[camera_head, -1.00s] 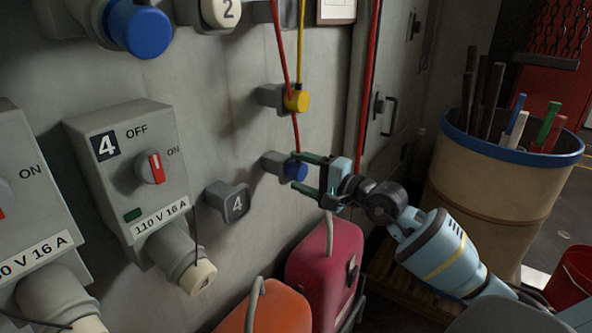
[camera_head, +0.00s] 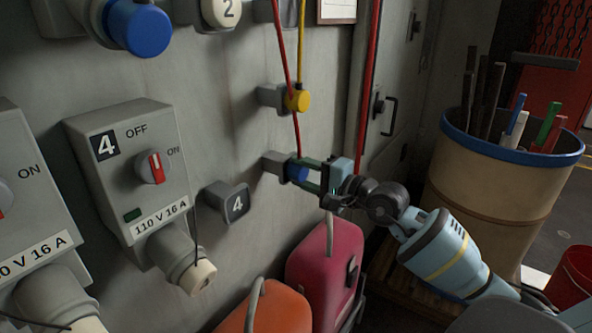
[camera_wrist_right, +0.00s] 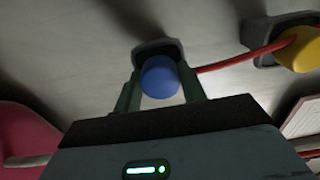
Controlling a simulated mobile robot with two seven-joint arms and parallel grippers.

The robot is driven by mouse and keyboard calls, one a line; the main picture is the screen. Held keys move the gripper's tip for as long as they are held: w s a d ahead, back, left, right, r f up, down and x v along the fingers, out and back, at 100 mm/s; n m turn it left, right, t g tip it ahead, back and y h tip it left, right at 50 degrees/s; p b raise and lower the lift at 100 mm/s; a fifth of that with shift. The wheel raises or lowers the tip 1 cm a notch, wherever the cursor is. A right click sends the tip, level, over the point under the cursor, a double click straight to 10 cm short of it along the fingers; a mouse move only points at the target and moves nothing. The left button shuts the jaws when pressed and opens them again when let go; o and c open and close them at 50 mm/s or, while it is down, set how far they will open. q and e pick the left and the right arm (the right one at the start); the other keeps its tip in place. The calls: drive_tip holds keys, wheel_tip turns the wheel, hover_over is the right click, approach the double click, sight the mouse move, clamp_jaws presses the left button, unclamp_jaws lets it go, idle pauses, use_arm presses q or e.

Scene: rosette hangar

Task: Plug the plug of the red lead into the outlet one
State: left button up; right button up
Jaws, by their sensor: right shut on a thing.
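The blue plug (camera_head: 297,172) of the red lead (camera_head: 297,135) sits at a grey wall holder (camera_head: 275,164) on the hangar wall. My right gripper (camera_head: 301,173) is shut on this blue plug, with one finger on each side. The right wrist view shows the blue plug (camera_wrist_right: 160,77) between the fingers, with the grey holder (camera_wrist_right: 157,47) right behind it. The red lead (camera_wrist_right: 237,61) runs off to the right there. I cannot make out a label for outlet one. My left gripper is not in view.
A yellow plug (camera_head: 297,101) sits in a holder above. A switch box marked 4 (camera_head: 130,178) and a grey cover marked 4 (camera_head: 234,204) are to the left. Red (camera_head: 335,255) and orange (camera_head: 268,308) cases stand below. A barrel (camera_head: 490,185) stands at the right.

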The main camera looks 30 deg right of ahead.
sight(304, 173)
drive_tip(key=shift+v, duration=2.65)
drive_tip(key=shift+s+d, duration=0.1)
drive_tip(key=shift+s, duration=0.1)
drive_tip(key=shift+s, duration=0.1)
